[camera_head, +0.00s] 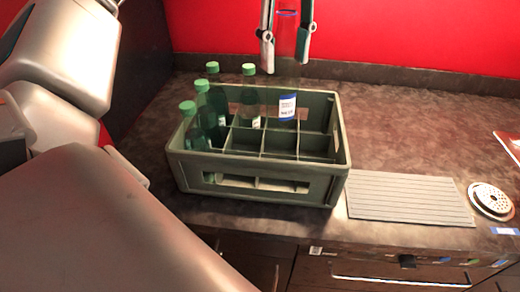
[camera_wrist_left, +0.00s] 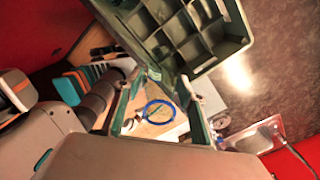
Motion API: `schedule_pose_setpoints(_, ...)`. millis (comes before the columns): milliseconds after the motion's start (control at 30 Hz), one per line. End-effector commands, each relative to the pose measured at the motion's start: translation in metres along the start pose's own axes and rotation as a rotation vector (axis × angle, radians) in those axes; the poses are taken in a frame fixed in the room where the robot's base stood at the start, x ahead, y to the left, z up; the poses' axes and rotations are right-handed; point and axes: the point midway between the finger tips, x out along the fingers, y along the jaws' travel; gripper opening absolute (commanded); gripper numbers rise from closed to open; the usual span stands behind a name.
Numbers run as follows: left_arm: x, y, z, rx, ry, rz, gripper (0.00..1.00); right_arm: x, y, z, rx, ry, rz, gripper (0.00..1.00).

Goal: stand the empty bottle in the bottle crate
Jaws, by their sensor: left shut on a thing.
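The bottle crate (camera_head: 200,172) is grey-green and divided into compartments, and stands on the dark counter. It also shows upside down at the top of the left wrist view (camera_wrist_left: 213,62). My left gripper (camera_head: 286,58) is above the crate's back right part, shut on the empty bottle (camera_head: 287,35). The bottle is clear, faint and roughly upright, with a blue ring near the top; the ring shows between the fingers in the left wrist view. A blue-edged white label (camera_head: 287,107) below the fingers seems to be on it. Its base is hard to make out. My right gripper is not in view.
Several green-capped bottles (camera_head: 194,128) stand in the crate's left and back compartments; front middle and right ones look empty. A grey ribbed mat (camera_head: 408,199) and a round metal drain (camera_head: 491,200) lie to the right. A red wall is behind.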

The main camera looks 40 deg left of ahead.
Motion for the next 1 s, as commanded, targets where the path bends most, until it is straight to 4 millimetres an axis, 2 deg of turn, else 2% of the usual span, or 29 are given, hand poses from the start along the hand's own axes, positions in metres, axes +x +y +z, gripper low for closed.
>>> schedule_pose_setpoints(167,0.02,0.0,0.0,0.002,0.001,0.005,0.0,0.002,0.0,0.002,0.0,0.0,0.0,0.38)
schedule_pose_setpoints(500,0.101,0.001,0.0,0.002,0.002,0.005,0.0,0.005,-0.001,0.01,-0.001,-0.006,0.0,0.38)
schedule_pose_setpoints(700,0.143,0.001,0.0,0.001,0.001,0.003,0.0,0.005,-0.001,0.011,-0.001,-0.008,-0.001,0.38)
schedule_pose_setpoints(800,0.155,0.0,0.0,0.0,0.001,0.002,0.0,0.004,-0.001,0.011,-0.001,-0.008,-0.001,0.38)
schedule_pose_setpoints(1000,0.167,0.0,0.0,0.001,0.001,0.001,0.0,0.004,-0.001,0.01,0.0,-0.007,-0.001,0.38)
